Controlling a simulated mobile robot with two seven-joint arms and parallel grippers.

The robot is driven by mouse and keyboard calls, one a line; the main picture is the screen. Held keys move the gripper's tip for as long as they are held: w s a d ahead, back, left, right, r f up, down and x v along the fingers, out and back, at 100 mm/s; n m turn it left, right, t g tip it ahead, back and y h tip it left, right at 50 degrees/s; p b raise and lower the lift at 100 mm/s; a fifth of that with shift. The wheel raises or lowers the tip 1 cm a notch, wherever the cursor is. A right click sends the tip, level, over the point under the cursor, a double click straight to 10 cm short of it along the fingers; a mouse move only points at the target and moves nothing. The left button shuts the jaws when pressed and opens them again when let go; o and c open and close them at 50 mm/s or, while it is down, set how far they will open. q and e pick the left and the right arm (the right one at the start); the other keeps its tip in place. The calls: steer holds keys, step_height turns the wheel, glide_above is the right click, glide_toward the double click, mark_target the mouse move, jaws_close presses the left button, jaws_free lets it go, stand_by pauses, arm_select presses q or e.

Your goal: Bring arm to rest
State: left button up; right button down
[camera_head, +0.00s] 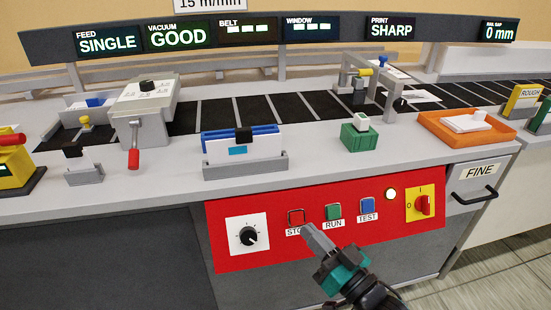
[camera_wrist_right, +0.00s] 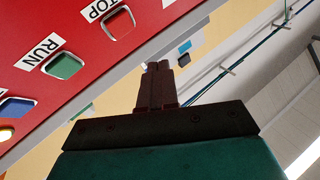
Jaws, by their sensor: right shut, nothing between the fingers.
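My right gripper (camera_head: 306,228) reaches up from the bottom of the head view, in front of the red control panel (camera_head: 290,250). Its fingers are together and empty; in the right wrist view the shut fingertips (camera_wrist_right: 158,66) point past the panel's edge. In the head view the tips overlap the area just right of and below the red STOP button (camera_head: 296,217) and partly cover its label. The STOP button (camera_wrist_right: 118,23) stands clear of the fingers in the wrist view. I cannot judge the exact gap to the panel. My left gripper is not in view.
The panel has a green RUN button (camera_head: 333,212), a blue TEST button (camera_head: 367,206), a black knob (camera_head: 248,236) and a red switch (camera_head: 422,205). The FINE drawer handle (camera_head: 473,196) juts out at right. Above is the machine deck with an orange tray (camera_head: 448,137).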

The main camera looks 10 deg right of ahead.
arm_select(q)
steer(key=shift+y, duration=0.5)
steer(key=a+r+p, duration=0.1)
steer(key=p, duration=0.1)
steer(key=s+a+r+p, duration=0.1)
steer(key=p, duration=0.2)
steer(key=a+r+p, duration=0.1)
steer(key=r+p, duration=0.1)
steer(key=p, duration=0.1)
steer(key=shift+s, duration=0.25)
arm_select(e)
steer(key=s+d+f+g+h, duration=0.2)
steer(key=s+f+g+h, duration=0.1)
steer(key=s, duration=0.4)
steer(key=s+d+f+g+h, duration=0.2)
steer(key=s+f+g+h, duration=0.1)
steer(key=s, duration=0.4)
steer(key=shift+d+f+m+g+h, duration=0.35)
steer(key=shift+f+h, duration=0.15)
steer(key=shift+h, duration=0.5)
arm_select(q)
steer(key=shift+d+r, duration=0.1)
